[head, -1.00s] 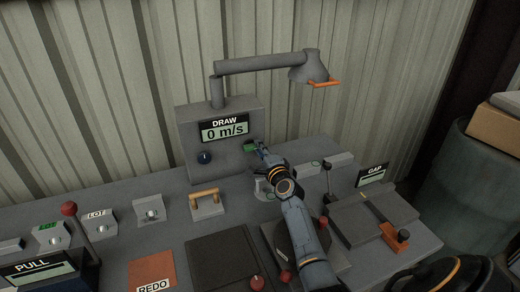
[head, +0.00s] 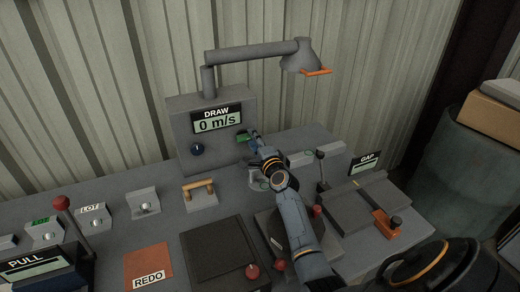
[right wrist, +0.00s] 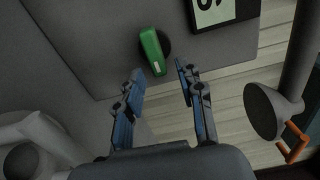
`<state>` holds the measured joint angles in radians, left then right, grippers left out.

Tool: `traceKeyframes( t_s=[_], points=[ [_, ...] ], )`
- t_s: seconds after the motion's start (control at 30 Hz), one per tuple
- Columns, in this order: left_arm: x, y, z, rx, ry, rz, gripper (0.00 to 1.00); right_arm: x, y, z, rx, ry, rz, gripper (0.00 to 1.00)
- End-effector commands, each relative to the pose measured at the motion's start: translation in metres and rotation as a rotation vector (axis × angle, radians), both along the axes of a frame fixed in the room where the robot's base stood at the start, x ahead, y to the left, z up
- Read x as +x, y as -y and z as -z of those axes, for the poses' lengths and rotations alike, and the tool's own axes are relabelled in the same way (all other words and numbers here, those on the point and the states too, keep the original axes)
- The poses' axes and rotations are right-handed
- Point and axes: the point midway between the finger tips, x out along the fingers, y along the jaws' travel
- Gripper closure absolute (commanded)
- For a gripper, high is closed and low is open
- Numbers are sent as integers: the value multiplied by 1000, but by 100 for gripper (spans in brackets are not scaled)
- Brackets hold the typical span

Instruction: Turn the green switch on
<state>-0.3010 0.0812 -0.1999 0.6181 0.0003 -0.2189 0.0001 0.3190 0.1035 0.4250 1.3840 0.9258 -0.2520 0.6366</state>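The green switch (head: 242,137) is a green lever on the front of the grey DRAW box, right of the blue knob. In the right wrist view the switch (right wrist: 153,51) sits on a dark round base and lies just beyond my fingertips, roughly between their lines. My right gripper (head: 254,137) is at the switch in the head view, partly hiding it. In the right wrist view my right gripper (right wrist: 160,76) is open, with nothing between its fingers. I cannot tell if a finger touches the switch. My left gripper is not in view.
The DRAW display (head: 217,120) reads 0 m/s. A grey lamp arm (head: 252,53) with an orange handle (head: 316,72) reaches over the box. A wooden-handled latch (head: 199,194), a red-knobbed lever (head: 61,204) and the GAP unit (head: 365,162) stand on the console around my arm.

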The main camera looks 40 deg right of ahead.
Motion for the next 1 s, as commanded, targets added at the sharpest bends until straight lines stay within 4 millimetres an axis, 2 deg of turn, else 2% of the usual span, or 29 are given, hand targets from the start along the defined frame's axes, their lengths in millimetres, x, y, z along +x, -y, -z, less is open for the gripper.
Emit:
traceKeyframes(
  t_s=[0.4,0.5,0.7,1.0],
  points=[
    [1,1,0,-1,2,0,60,-81,-18,2,-1,-3,3,62],
    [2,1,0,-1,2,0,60,-95,-22,2,-1,-4,2,62],
    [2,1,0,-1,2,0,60,-109,-25,1,1,-3,2,62],
    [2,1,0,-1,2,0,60,-109,-25,1,0,-2,2,62]
  ],
)
